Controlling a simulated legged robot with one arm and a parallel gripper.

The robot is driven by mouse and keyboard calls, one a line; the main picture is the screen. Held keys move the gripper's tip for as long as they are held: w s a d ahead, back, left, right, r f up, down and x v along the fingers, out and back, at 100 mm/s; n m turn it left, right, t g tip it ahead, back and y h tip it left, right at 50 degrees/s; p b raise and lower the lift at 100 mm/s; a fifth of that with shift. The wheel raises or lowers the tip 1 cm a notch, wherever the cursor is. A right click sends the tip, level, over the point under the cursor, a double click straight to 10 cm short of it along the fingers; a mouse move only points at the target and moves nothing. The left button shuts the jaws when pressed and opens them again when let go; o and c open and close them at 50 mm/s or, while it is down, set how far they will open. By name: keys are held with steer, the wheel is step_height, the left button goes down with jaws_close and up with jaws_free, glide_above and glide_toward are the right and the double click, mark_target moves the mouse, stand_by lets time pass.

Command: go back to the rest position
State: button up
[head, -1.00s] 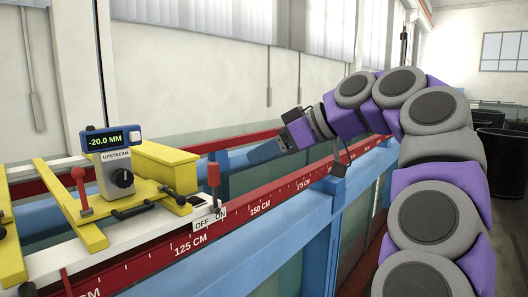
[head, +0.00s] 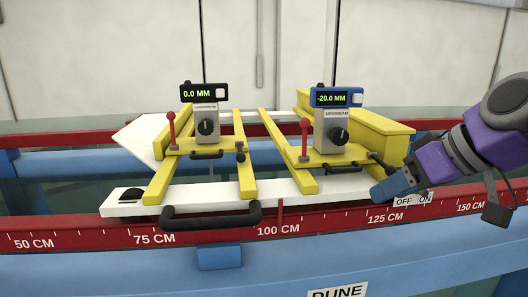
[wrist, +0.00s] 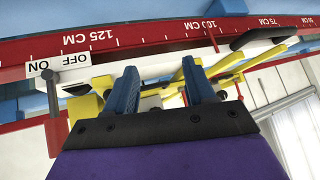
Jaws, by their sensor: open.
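My gripper (head: 384,194) is at the right in the head view, in front of the right end of the white carriage (head: 290,190). It looks close to the OFF/ON label (head: 412,199); I cannot tell whether it touches anything. In the wrist view my gripper (wrist: 158,72) shows two blue fingers spread apart with nothing held between them. Yellow carriage parts (wrist: 160,92) show beyond and between the fingers. The OFF/ON label (wrist: 58,62) and a grey lever (wrist: 50,92) are left of the fingers there.
Two yellow frames carry gauges: a black one (head: 204,92) reading 0.0 MM and a blue one (head: 337,97) reading -20.0 MM. Red levers (head: 171,130) stand up from the frames. A red scale rail (head: 330,218) and blue flume beam (head: 130,270) run across the front.

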steer(key=s+a+f+m+g+h, duration=0.1)
steer(key=s+a+f+g, duration=0.15)
steer(key=a+f, duration=0.4)
steer(key=s+a+f+g+h, duration=0.15)
steer(key=s+a+f, duration=0.25)
steer(key=f, duration=0.5)
steer(key=s+f+m+g+h+b, duration=0.1)
steer(key=s+f+m+g+h, duration=0.1)
steer(key=s+f, duration=1.4)
step_height(320, 180, down, 3)
steer(key=m+g, duration=0.1)
steer(key=g, duration=0.1)
steer(key=shift+s+r+g, duration=0.15)
steer(key=shift+s+g, duration=0.15)
